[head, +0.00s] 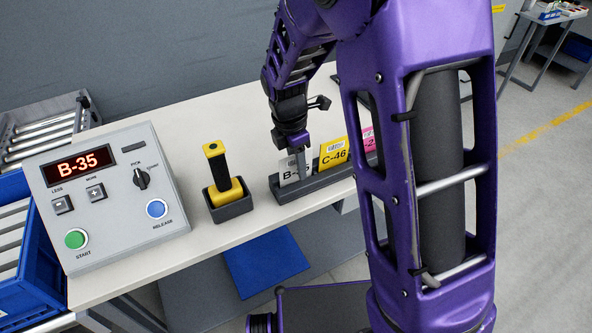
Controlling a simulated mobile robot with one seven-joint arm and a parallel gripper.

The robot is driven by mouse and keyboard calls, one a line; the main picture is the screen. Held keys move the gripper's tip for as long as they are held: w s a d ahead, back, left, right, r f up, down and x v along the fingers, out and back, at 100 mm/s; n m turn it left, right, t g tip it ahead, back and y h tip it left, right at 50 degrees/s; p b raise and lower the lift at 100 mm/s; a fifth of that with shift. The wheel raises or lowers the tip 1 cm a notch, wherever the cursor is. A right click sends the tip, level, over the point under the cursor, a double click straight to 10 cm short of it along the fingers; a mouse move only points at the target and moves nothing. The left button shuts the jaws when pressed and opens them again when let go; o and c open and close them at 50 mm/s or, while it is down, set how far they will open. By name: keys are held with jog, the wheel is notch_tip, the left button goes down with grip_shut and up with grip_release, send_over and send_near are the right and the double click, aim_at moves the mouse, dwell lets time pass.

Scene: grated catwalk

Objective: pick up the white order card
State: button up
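The white order card (288,174) stands upright in the left end of a dark grey card rack (310,185) on the bench. Its visible lettering starts with "B-"; the rest is hidden behind my gripper. My gripper (298,163) points down at the card's top right part, with a grey finger overlapping the card in the picture. I cannot tell whether the fingers are closed on the card or only beside it. A yellow card (333,152) marked "C-46" stands to its right, then a pink card (369,139), partly hidden by my arm.
A yellow and black hand scanner (218,168) stands in a grey holder left of the rack. A control box (107,195) showing "B-35" sits farther left on the pale bench (215,115). A blue bin (30,265) and rollers stand at the left edge.

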jog(key=shift+f, duration=0.25)
dwell(0.3)
grip_shut()
